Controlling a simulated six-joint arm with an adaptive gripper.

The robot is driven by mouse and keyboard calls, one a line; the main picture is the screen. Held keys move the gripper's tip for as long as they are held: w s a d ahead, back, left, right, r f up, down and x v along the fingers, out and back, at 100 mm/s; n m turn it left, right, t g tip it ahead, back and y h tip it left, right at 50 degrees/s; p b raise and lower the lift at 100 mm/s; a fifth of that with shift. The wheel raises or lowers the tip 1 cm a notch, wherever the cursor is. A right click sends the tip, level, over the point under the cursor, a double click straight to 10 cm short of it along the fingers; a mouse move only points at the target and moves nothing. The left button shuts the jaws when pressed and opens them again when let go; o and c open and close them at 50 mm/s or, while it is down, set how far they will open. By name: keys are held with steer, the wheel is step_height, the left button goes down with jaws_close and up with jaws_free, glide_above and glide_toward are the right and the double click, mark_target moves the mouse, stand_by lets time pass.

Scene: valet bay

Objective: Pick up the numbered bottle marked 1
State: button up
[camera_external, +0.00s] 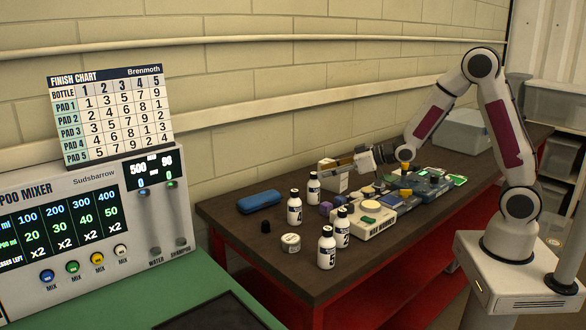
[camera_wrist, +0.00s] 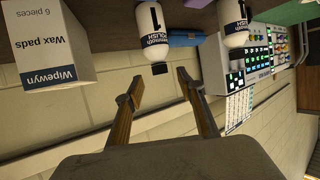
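The bottle marked 1 (camera_wrist: 152,30) is white with a black cap and dark band. In the wrist view it appears upside down, its cap just beyond the gap between my fingertips. A small white bottle (camera_external: 314,190) at the back of the bench in the external view appears to be the same one; its number is too small to read. My gripper (camera_wrist: 160,76) is open and empty, with two brown fingers spread apart. In the external view my gripper (camera_external: 340,162) reaches left over the white box, with the bottle farther left.
Another white bottle (camera_wrist: 236,25) stands to the right in the wrist view. Bottles marked 4 (camera_external: 294,210), 2 (camera_external: 343,229) and 5 (camera_external: 326,250) stand nearer the front. A blue case (camera_external: 259,201) lies left.

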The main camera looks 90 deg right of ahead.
mark_target(314, 173)
steer(key=shift+f+x, duration=0.15)
steer(key=shift+x, duration=0.6)
steer(key=shift+f+x, duration=0.2)
steer(key=shift+x, duration=1.55)
steer(key=shift+s, duration=0.1)
jaws_close()
